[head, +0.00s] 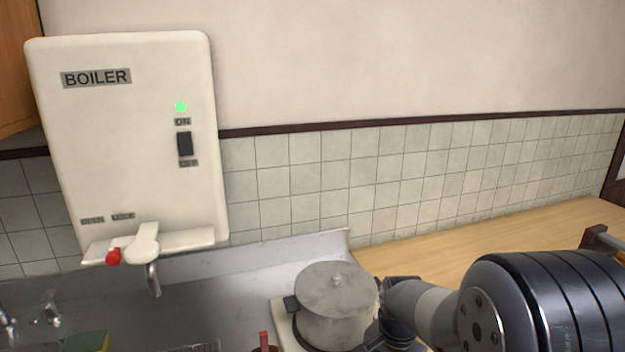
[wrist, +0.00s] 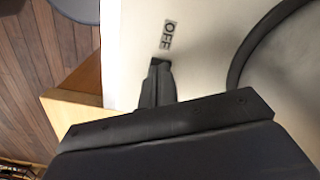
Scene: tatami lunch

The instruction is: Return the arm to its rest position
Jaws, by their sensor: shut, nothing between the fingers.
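My arm (head: 540,305) reaches in from the lower right of the head view and bends down beside the pot. The fingertips are not clear in that view. In the wrist view my gripper (wrist: 158,70) is shut and empty. Its fingers point at a pale panel (wrist: 195,50) that carries a black OFF label (wrist: 170,35) just beyond the tips. I cannot tell whether the fingers touch the panel.
A lidded grey pot (head: 335,305) stands close to my arm. A white boiler (head: 130,150) with a lit green light (head: 181,107) hangs over the sink. A wooden counter (head: 480,245) extends right. A green sponge (head: 86,342) lies lower left.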

